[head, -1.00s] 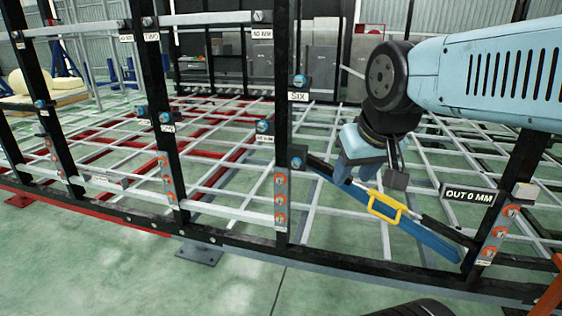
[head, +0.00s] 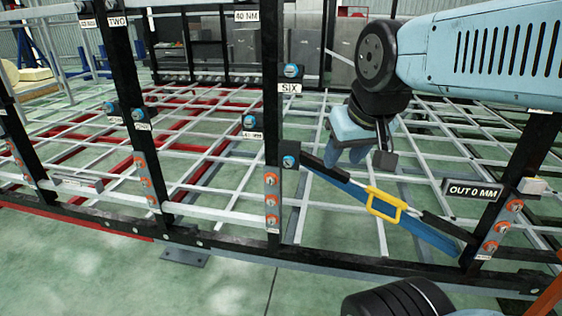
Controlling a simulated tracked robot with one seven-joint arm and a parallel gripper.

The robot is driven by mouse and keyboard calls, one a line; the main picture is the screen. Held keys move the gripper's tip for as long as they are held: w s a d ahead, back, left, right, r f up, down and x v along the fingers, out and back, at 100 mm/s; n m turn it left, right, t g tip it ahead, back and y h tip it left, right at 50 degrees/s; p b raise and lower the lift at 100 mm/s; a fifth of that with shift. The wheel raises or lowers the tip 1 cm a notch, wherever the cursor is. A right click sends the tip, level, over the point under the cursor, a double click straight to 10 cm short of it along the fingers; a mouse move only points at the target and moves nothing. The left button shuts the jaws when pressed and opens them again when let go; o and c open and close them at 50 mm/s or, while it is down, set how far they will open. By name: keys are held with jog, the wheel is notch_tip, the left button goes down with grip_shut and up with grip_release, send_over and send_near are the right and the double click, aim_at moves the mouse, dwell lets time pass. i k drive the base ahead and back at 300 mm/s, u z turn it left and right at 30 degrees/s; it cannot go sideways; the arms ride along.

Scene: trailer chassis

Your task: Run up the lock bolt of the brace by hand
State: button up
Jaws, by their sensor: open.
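The brace (head: 350,192) is a blue diagonal bar with black ends and a yellow handle (head: 385,204) at its middle. It runs from the post marked SIX down right to the foot of the right post. A blue-headed bolt (head: 289,161) shows on a dark block at its upper end; I take this for the lock bolt but cannot read a label there. My gripper (head: 345,158) hangs above and behind the upper half of the brace in the picture, right of that bolt. It is open, with nothing seen between the jaws. The fingertips are small and partly unclear.
A sign OUT 0 MM (head: 470,190) stands by the right post (head: 530,150), which carries several orange-ringed bolts. Other blue bolts sit on the post marked SIX (head: 271,110) and posts to the left. A black lower rail (head: 330,257) crosses the front.

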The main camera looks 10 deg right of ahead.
aim_at(289, 160)
jog(key=u, duration=1.15)
jog(key=k, duration=1.6)
jog(key=z, duration=0.35)
jog(key=i, duration=1)
jog(key=u, duration=0.05)
